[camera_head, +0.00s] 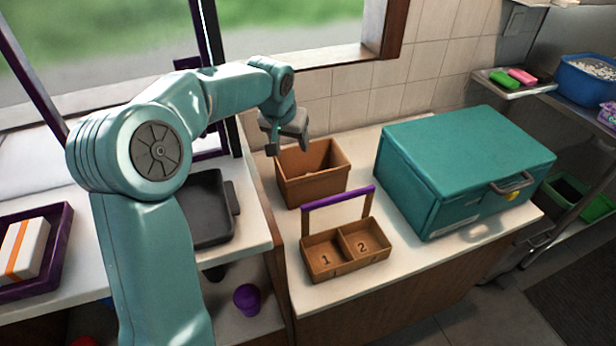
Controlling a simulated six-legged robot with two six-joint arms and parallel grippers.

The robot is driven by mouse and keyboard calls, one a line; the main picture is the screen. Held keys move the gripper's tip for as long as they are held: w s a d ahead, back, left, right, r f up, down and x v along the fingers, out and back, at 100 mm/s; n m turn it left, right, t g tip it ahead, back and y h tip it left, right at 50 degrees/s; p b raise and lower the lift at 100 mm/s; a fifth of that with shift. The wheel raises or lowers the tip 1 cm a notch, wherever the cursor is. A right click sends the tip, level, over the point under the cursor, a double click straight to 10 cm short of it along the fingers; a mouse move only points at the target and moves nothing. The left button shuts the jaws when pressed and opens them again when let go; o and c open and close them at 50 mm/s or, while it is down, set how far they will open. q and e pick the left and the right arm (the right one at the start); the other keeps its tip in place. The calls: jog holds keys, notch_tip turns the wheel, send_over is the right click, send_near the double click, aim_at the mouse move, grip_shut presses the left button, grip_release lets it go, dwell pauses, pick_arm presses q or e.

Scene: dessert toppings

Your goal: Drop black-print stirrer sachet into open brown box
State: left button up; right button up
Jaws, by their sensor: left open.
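An open brown box (313,187) stands on the white counter, near the wall under the window. My left gripper (288,149) is open, with its fingers pointing down at the box's back left rim. It looks to be over or just behind that rim; I cannot tell the exact gap. I see nothing between its fingers. I cannot make out a black-print stirrer sachet anywhere, and the bottom of the box is mostly hidden by its front wall. My right gripper is not in view.
A brown two-compartment caddy (345,262) marked 1 and 2, with a purple handle, stands in front of the box. A large teal case (460,165) is to the right.

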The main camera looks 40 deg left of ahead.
pick_arm(q)
jog(key=v, duration=0.4)
jog(key=shift+r, duration=0.4)
jog(key=shift+s+d, duration=0.1)
jog(key=shift+s, duration=0.05)
